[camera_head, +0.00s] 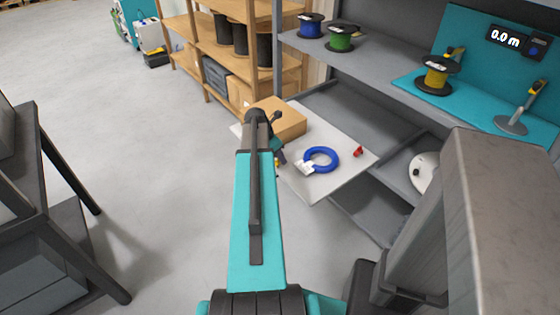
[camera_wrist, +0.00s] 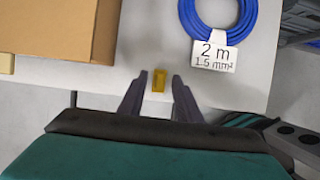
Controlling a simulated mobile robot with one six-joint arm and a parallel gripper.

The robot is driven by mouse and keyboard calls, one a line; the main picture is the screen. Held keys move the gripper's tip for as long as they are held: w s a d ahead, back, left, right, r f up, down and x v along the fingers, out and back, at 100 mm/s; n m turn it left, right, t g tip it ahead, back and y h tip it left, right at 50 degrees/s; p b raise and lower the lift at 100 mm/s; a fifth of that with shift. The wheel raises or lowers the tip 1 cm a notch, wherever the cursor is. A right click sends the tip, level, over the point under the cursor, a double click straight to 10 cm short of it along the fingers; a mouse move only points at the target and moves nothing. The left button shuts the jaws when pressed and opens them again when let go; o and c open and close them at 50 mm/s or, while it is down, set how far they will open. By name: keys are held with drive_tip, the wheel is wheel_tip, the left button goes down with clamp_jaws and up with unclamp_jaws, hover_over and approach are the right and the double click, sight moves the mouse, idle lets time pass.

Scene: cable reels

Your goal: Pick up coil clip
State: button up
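My gripper (camera_wrist: 158,77) is open at the near edge of the light grey shelf board (camera_wrist: 240,92). A small yellow piece (camera_wrist: 159,80) shows between its two dark fingers, with a gap on each side. It appears to be a clip, but its shape and height relative to the fingertips are hard to tell. A small red piece (camera_head: 358,151), possibly another clip, lies on the board right of the blue cable coil (camera_head: 321,158). In the wrist view the coil (camera_wrist: 218,18) carries a white tag (camera_wrist: 212,57) reading 2 m, 1.5 mm².
A cardboard box (camera_head: 283,123) stands on the board; it is close left of my gripper in the wrist view (camera_wrist: 60,35). Grey shelving (camera_head: 372,75) with blue, green and yellow reels rises at the right. A dark-framed table (camera_head: 40,170) stands left. Floor between is clear.

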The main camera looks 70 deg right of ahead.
drive_tip(key=shift+c, duration=0.4)
clamp_jaws()
drive_tip(key=shift+r, duration=0.15)
drive_tip(key=shift+r, duration=1.65)
drive_tip(key=w+a, duration=0.1)
drive_tip(key=a, duration=0.6)
drive_tip(key=w+a+r+b, duration=0.1)
drive_tip(key=w+a, duration=0.1)
drive_tip(key=a, duration=0.6)
drive_tip(key=shift+w+a+r, duration=0.2)
drive_tip(key=shift+w+a, duration=0.1)
